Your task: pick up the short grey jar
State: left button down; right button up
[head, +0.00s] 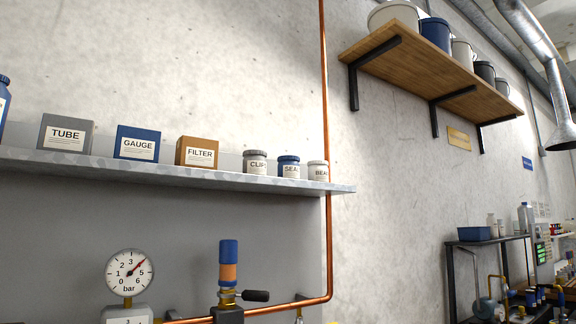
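A short grey jar (254,168) with a label that seems to read "CLIP" stands upright on a metal wall shelf (170,172). A blue jar (289,161) and a whitish jar (318,163) stand to its right, near the shelf's right end. Neither of my grippers shows in the head view.
A brown FILTER box (197,142), a blue GAUGE box (138,133) and a grey TUBE box (65,122) stand left of the jars. A copper pipe (324,90) runs vertically by the shelf end. A pressure gauge (129,273) and valve (228,275) are below. A wooden shelf (425,70) holds buckets.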

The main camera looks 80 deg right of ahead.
aim_at(254, 161)
jog(key=k, duration=0.55)
jog(key=z, duration=1)
